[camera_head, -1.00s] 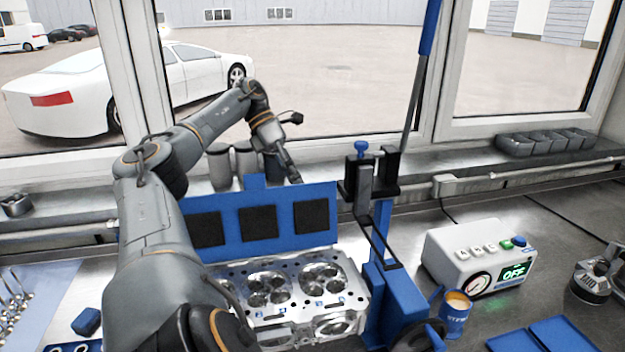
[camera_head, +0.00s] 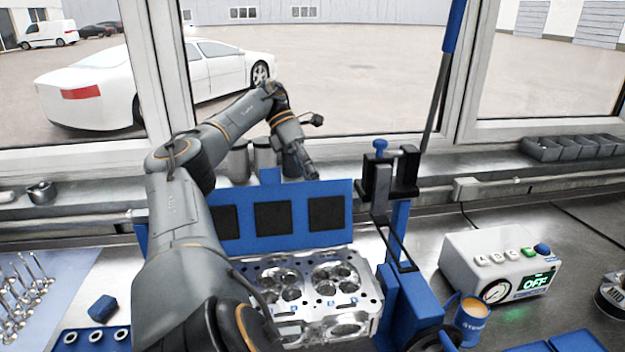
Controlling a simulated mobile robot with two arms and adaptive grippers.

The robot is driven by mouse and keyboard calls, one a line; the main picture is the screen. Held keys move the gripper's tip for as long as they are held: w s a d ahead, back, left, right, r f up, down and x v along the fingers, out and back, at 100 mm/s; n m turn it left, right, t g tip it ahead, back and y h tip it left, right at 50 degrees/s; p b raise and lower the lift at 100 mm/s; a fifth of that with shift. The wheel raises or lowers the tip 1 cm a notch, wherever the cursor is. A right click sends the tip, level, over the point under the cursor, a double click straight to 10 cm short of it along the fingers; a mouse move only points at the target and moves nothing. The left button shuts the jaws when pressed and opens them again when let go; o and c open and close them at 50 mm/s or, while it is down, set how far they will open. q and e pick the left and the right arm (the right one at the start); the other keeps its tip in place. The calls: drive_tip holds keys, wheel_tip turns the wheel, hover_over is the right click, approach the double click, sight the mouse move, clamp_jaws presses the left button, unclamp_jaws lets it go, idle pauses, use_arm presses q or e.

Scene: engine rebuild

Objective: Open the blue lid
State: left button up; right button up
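The blue lid (camera_head: 257,238) is a blue panel with black square pads. It stands upright behind a silver cylinder head (camera_head: 318,292) at the middle of the view. My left arm reaches in from the left, passes over the lid's left part and hides some of it. My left gripper (camera_head: 308,171) is small and dark, pointing down at the lid's top edge, toward its right side. I cannot tell whether it touches the lid or whether its fingers are open. My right gripper is not in view.
A blue lever press (camera_head: 400,275) stands right of the cylinder head. A white control box (camera_head: 498,258) reading OFF and a blue mug (camera_head: 469,320) are further right. Metal cylinders (camera_head: 239,165) stand on the sill behind the lid.

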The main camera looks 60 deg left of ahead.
use_arm(q)
drive_tip(key=shift+s+r, duration=0.1)
drive_tip(key=shift+r, duration=0.2)
drive_tip(key=shift+a+r, duration=0.1)
drive_tip(key=shift+r, duration=0.25)
wheel_tip(320, 180, up, 9)
drive_tip(key=shift+f, duration=0.15)
idle(0.5)
idle(0.4)
